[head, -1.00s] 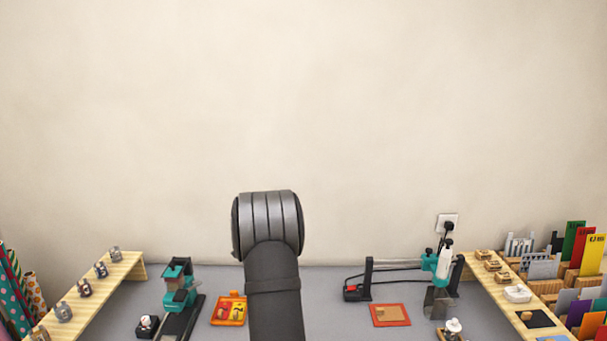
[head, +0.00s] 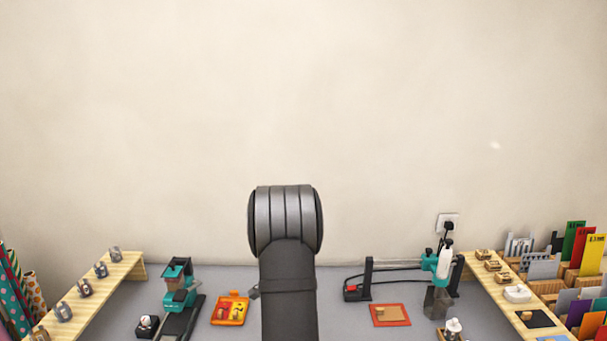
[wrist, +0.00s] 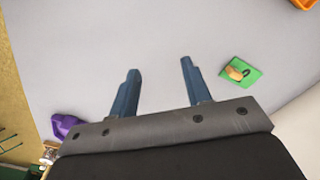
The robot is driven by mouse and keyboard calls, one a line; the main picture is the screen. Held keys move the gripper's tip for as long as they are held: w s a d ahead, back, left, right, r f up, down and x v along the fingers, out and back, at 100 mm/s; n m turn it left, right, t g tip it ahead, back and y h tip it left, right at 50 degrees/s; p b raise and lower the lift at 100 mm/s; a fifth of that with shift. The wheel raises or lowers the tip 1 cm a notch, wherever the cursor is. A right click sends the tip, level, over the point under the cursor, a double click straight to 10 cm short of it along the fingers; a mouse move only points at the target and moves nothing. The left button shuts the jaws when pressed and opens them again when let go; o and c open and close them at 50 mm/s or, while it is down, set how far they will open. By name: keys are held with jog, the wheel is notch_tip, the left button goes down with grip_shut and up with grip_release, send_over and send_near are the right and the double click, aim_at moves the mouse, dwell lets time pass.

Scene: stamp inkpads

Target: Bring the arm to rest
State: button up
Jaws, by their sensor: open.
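My gripper (wrist: 160,82) shows in the wrist view with its two blue-grey fingers spread apart and nothing between them. It hangs above the bare grey table (wrist: 80,45) and touches nothing that I can see. In the head view my own arm rises in the middle of the picture, and the gripper itself is not visible there.
The wrist view shows a green pad (wrist: 240,72) with a small tan piece, and a purple thing (wrist: 64,126). In the head view an orange tray (head: 230,310), a teal device (head: 178,290), a red-edged pad (head: 390,315) and wooden shelves (head: 120,272) flank the arm.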

jog(key=s+d+f+n, duration=0.2)
jog(key=n, duration=0.1)
jog(key=s+d+n, duration=0.1)
jog(key=s+n, duration=0.1)
jog(key=shift+s+f, duration=0.1)
jog(key=shift+f, duration=0.3)
jog(key=shift+s+d+f+n, duration=0.35)
jog(key=shift+s+d+n, duration=0.05)
jog(key=shift+s+n, duration=0.4)
jog(key=shift+s+d+f+n, duration=0.35)
jog(key=shift+s+n, duration=0.3)
jog(key=shift+n, duration=0.15)
jog(key=shift+s+d+f+n, duration=0.35)
jog(key=shift+s+d+n, duration=0.05)
jog(key=shift+s+n, duration=0.4)
jog(key=shift+w, duration=0.1)
